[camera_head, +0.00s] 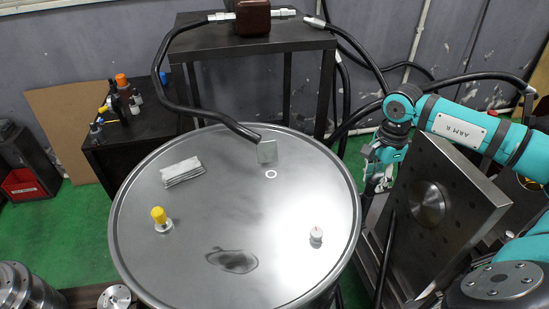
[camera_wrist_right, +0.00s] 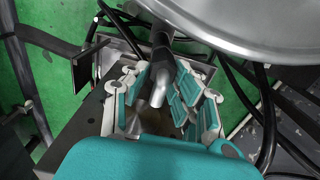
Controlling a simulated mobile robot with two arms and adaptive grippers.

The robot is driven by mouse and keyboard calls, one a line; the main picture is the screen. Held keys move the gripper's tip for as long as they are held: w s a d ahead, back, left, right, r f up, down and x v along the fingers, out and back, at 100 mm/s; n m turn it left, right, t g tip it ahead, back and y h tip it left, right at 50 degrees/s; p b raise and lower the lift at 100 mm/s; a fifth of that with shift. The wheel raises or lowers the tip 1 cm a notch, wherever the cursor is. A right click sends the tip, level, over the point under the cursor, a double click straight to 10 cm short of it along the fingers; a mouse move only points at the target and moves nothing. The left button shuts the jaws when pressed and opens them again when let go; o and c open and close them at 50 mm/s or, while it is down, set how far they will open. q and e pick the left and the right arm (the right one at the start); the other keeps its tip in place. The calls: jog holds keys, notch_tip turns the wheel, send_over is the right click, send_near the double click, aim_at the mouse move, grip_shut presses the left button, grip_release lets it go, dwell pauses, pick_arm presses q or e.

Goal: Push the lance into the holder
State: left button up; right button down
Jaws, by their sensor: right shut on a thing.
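My right gripper (camera_head: 376,180) is just beyond the right rim of the drum, beside the tilted metal plate. In the right wrist view the fingers of my right gripper (camera_wrist_right: 165,98) close around a dark rod-like part with a grey metal tube, which I take for the lance (camera_wrist_right: 160,62). The lance runs out past the fingers toward the drum rim. The exact contact is partly hidden by the finger pads. I cannot clearly make out the holder; an open metal bracket (camera_wrist_right: 86,66) shows left of the fingers in the wrist view. My left gripper is not in view.
The large metal drum (camera_head: 200,240) stands close by, with a yellow-capped fitting (camera_head: 160,219) and a small knob (camera_head: 316,236) on its lid. The tilted metal plate (camera_head: 465,200) crowds the right side. Black hoses (camera_head: 345,45) hang behind. A dark table (camera_head: 290,35) stands at the back.

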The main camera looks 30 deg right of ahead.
jog(key=shift+f, duration=0.1)
jog(key=c, duration=1)
grip_release()
